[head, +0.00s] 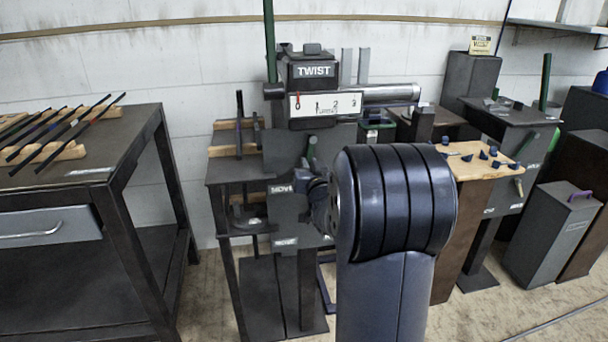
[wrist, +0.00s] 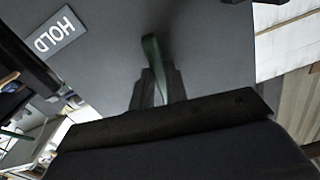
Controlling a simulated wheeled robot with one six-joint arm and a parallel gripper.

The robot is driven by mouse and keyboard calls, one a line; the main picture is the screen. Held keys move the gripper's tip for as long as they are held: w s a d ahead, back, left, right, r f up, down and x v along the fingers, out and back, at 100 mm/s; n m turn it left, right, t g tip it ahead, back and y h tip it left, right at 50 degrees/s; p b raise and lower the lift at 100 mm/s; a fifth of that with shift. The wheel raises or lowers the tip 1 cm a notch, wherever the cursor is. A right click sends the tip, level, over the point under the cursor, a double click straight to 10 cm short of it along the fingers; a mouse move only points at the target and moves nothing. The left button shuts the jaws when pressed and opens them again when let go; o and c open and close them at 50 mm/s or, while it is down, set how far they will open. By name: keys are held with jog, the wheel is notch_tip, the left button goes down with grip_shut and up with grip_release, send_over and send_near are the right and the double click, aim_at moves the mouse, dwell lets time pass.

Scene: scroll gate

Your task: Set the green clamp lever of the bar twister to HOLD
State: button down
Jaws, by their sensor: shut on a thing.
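The bar twister (head: 313,72) stands against the back wall, with a TWIST sign and a numbered dial. In the wrist view the green clamp lever (wrist: 152,52) stands out between the two dark fingers of my gripper (wrist: 158,80). My gripper is shut on the lever. A HOLD plate (wrist: 60,30) is at the upper left of the wrist view, on the grey panel, apart from the lever. My arm hides the gripper's fingers there.
A dark bench (head: 85,125) with several rods on wooden racks stands at left. A wood-topped stand (head: 475,165) with small blue pieces is at right, near a grey box (head: 552,232) with a purple handle. The floor between the bench and the twister is clear.

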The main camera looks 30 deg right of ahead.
jog(key=d+n+b, duration=0.1)
jog(key=n, duration=0.1)
jog(key=d+n+b, duration=0.1)
jog(key=n, duration=0.1)
jog(key=shift+s+d+n+b, duration=0.3)
jog(key=shift+s+b, duration=0.05)
jog(key=shift+b, duration=0.05)
jog(key=shift+s+d+r+n+b, duration=0.1)
jog(key=shift+d+r+n+b, duration=0.2)
jog(key=shift+n, duration=0.4)
jog(key=shift+s+d+r+n+b, duration=0.15)
jog(key=shift+d+n, duration=0.2)
jog(key=shift+n, duration=0.35)
jog(key=shift+s+d+r+n+b, duration=0.1)
jog(key=shift+d+n+b, duration=0.2)
jog(key=shift+n, duration=0.4)
jog(key=shift+d, duration=0.1)
jog(key=c, duration=1.4)
grip_release()
jog(key=p, duration=0.2)
send_near(325, 153)
jog(key=shift+v, duration=2.4)
jog(key=shift+w+r, duration=0.1)
